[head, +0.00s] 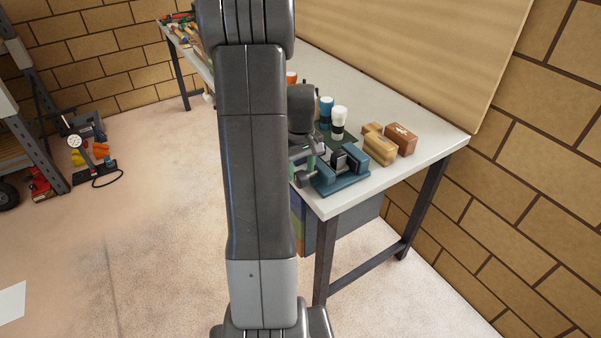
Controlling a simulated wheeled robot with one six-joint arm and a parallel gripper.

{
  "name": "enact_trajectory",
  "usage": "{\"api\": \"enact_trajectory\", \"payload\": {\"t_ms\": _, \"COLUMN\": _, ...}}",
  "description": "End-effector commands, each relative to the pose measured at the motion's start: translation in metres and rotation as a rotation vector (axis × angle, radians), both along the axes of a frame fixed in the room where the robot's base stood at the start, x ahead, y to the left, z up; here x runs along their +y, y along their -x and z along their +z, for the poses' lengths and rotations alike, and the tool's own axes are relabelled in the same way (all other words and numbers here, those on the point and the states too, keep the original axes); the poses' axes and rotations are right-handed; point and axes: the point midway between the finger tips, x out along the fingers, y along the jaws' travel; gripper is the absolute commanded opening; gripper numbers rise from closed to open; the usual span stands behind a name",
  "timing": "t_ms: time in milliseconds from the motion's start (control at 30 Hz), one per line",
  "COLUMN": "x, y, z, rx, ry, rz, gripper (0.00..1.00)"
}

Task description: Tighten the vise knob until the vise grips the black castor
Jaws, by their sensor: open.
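The blue vise (327,187) stands on the near end of the workbench. A small dark piece with a light grey face, which looks like the black castor (339,159), sits between its jaws. Whether the jaws touch it is too small to tell. A dark round knob (302,179) shows at the left end of the vise, over the bench's front edge. My gripper (306,155) is open, just above and beside the knob, partly hidden behind my own arm. I cannot tell whether its fingers touch the knob.
On the workbench (408,174), tan (379,149) and brown (402,140) blocks stand right of the vise. White-capped (338,121) and blue-capped (326,109) bottles stand behind it. A wooden panel (410,50) rises along the back. The floor left of the bench is mostly clear.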

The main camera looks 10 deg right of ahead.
Motion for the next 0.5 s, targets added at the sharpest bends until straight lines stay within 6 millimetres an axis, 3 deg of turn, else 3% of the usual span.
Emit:
{"api": "enact_trajectory", "payload": {"t_ms": 200, "x": 0.0, "y": 0.0, "z": -0.021, "rx": 0.001, "ry": -0.001, "rz": 0.0, "gripper": 0.5}}
{"api": "enact_trajectory", "payload": {"t_ms": 500, "x": 0.0, "y": 0.0, "z": -0.025, "rx": 0.0, "ry": 0.0, "rz": 0.0, "gripper": 0.5}}
